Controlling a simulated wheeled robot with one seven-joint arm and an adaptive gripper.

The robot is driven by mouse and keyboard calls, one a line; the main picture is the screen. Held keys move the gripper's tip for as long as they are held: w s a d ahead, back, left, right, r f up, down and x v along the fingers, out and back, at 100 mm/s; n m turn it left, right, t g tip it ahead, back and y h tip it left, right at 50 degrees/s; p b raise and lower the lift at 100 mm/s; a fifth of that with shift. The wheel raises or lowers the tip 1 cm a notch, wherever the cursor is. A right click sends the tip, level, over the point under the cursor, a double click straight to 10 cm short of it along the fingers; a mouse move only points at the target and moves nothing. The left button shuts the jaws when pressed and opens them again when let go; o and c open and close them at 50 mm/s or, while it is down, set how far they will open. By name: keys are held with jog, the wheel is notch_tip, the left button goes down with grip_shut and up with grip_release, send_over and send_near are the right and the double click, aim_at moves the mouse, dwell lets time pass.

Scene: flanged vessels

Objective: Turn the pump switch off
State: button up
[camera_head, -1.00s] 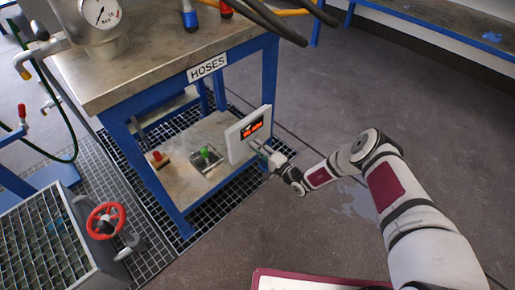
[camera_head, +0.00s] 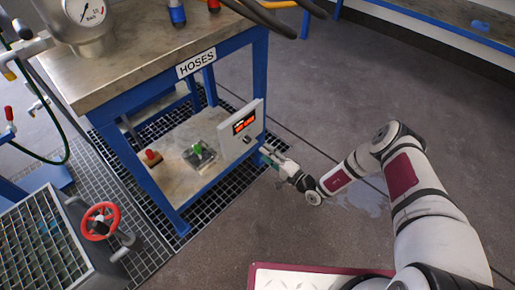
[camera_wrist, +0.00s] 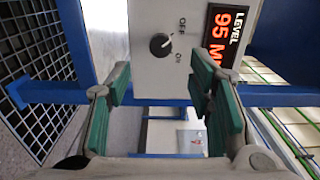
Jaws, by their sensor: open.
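The pump switch is a black round knob (camera_wrist: 160,44) on a white panel (camera_wrist: 145,75), with OFF and ON printed beside it. A pale mark shows on the knob, but I cannot tell surely which label it points at. The panel also has a red-lit LEVEL display (camera_wrist: 228,35). In the head view the panel (camera_head: 228,143) stands at the right end of the bench's lower shelf, with the knob (camera_head: 247,140) small below its display. My gripper (camera_wrist: 158,82) is open and empty, its green-padded fingers apart and the knob ahead between them. In the head view my gripper (camera_head: 266,155) is just lower right of the panel.
The blue-framed bench (camera_head: 150,80) stands over a floor grating. A green button box (camera_head: 199,152) and a red button box (camera_head: 150,158) sit on its lower shelf. A red handwheel (camera_head: 99,221) is at lower left. The floor to the right is open.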

jog(key=shift+v, duration=1.5)
